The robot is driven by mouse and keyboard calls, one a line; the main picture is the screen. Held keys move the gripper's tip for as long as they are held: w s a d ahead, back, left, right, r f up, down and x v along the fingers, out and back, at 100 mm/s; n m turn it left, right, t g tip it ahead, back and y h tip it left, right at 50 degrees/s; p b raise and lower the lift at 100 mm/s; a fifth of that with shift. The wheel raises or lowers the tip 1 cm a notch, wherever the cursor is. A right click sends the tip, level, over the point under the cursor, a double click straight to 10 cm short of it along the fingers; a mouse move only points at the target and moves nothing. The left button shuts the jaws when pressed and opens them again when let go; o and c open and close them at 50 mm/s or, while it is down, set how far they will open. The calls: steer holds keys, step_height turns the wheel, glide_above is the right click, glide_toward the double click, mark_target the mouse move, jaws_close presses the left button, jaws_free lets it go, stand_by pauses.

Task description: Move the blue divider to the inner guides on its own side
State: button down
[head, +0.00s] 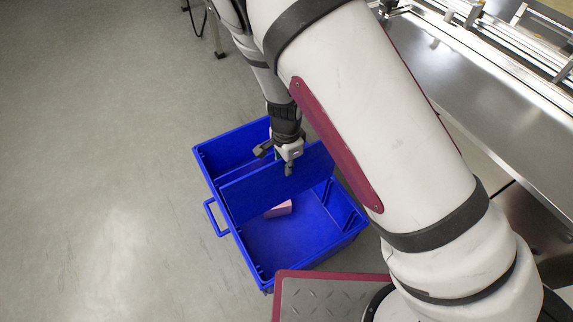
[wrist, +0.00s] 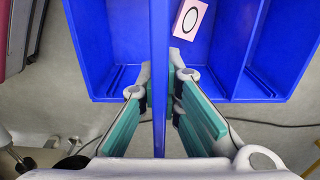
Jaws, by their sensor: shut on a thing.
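The blue divider (head: 255,193) is an upright panel spanning the blue crate (head: 301,268) crosswise. My gripper (head: 288,165) is above it, shut on its top edge. In the wrist view the divider (wrist: 160,75) runs edge-on between the two green-padded fingers of my gripper (wrist: 160,112). Ribs that look like guides (head: 345,212) show on the crate's right inner wall. I cannot tell whether the divider's ends sit in guides or whether its lower edge touches the crate floor.
A pink box (head: 279,209) lies on the crate floor, close to the divider on its near side; it also shows in the wrist view (wrist: 189,18). A steel machine (head: 470,75) stands at the right. The floor (head: 90,180) left of the crate is clear.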

mark_target(287, 200)
steer(key=shift+f, duration=0.2)
steer(key=shift+f+b, duration=6.7)
steer(key=shift+f, duration=2.75)
steer(key=c, duration=1.7)
jaws_free()
step_height(287, 200, up, 12)
